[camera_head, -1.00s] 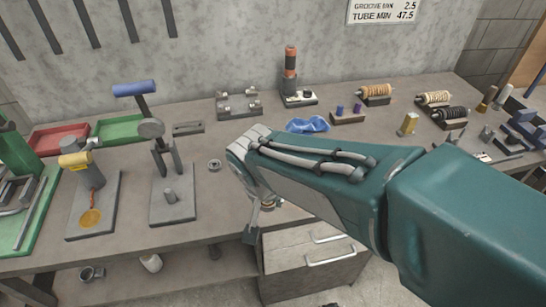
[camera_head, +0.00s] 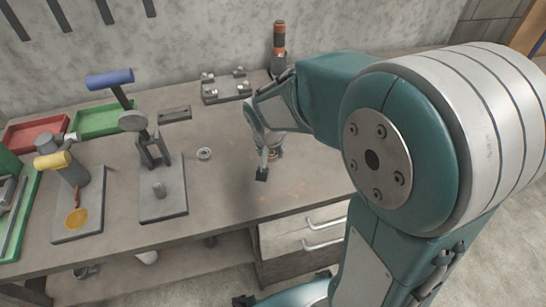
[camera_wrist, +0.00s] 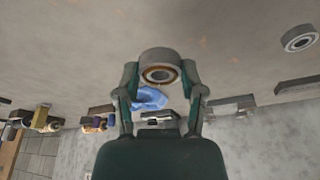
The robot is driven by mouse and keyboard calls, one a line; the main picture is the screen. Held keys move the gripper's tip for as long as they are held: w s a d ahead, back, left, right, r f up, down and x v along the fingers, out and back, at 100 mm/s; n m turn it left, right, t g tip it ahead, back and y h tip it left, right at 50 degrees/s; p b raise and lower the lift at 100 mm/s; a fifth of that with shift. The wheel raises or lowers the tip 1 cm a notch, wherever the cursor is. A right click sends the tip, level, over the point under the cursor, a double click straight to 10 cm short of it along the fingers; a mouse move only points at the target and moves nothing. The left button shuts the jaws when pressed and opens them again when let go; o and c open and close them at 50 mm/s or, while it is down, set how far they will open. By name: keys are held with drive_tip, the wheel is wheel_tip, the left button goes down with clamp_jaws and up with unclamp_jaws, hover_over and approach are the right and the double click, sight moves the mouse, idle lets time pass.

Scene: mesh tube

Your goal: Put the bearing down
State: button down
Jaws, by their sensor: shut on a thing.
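My gripper (camera_wrist: 160,76) is shut on a bearing (camera_wrist: 160,57), a grey ring with a brownish inner band, held between its two fingertips in the wrist view. In the head view my gripper (camera_head: 268,165) hangs over the bench top near the front edge, above the drawers. The bearing is mostly hidden by the fingers there. A second grey ring (camera_head: 204,153) lies flat on the bench (camera_head: 228,189) to the gripper's left. It also shows at the upper right of the wrist view (camera_wrist: 299,39). The gap between the held bearing and the bench is hard to tell.
A press with a blue handle (camera_head: 109,80) on a grey base (camera_head: 163,204) stands left of the ring. A yellow-handled tool (camera_head: 54,160) is farther left. Red (camera_head: 36,132) and green (camera_head: 104,119) trays sit behind. Bare bench surrounds the ring.

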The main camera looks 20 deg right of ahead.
sight(274, 163)
drive_tip(key=w+f, duration=0.1)
drive_tip(key=w+d+f, duration=0.1)
drive_tip(key=f, duration=0.1)
drive_tip(key=shift+w+d+f, duration=0.1)
drive_tip(key=shift+w+d, duration=0.05)
drive_tip(key=shift+d, duration=0.05)
drive_tip(key=shift+w+f, duration=0.1)
drive_tip(key=shift+f, duration=1.45)
drive_tip(key=shift+f, duration=0.15)
drive_tip(key=shift+c, duration=1)
unclamp_jaws()
